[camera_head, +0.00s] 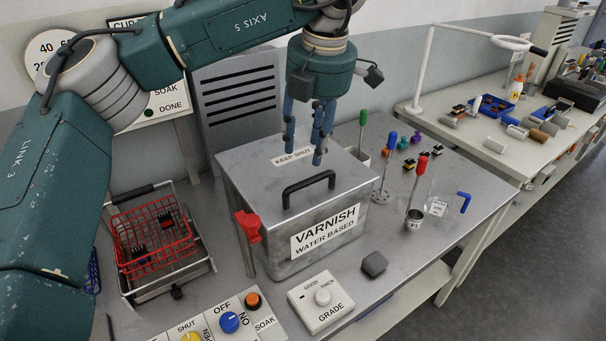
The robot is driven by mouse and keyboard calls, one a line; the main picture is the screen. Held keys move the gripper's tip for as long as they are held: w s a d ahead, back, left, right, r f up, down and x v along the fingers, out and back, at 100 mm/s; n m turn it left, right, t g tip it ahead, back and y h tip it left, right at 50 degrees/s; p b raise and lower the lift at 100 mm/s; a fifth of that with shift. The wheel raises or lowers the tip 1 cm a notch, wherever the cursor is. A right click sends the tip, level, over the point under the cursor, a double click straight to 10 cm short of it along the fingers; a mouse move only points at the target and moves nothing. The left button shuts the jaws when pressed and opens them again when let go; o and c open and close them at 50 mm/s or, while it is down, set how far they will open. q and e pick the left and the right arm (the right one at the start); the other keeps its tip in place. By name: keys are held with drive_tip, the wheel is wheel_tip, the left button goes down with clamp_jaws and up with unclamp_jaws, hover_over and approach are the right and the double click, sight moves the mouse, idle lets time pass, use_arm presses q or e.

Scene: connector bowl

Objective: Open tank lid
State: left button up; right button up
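The tank (285,245) is a grey metal box on the bench, with a "VARNISH WATER BASED" label on its front. Its flat grey lid (255,165) lies level on top and looks shut. A black arched handle (308,186) stands near the lid's front edge, and a "KEEP SHUT" label lies farther back. My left gripper (304,150) points down over the back part of the lid, behind the handle. Its blue fingers are apart with nothing between them. I cannot tell how high the tips are above the lid. My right gripper is not in view.
A red clamp-like part (248,226) sits at the tank's front left corner. A red wire basket (152,237) stands to the left. A GRADE box (322,302) and a dark block (374,264) lie in front. A cup (414,220) and small tools stand to the right.

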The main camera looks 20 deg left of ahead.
sight(303, 181)
use_arm(q)
drive_tip(key=f, duration=0.2)
drive_tip(key=a+f+p, duration=0.1)
drive_tip(key=f, duration=0.2)
drive_tip(key=f+p, duration=0.1)
drive_tip(key=f, duration=0.2)
drive_tip(key=shift+w+a, duration=0.15)
drive_tip(key=shift+w, duration=0.2)
drive_tip(key=shift+f, duration=0.35)
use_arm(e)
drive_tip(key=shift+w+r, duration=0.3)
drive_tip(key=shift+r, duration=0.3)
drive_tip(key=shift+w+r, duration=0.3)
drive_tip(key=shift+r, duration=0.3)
use_arm(q)
drive_tip(key=shift+c, duration=0.5)
drive_tip(key=c, duration=0.9)
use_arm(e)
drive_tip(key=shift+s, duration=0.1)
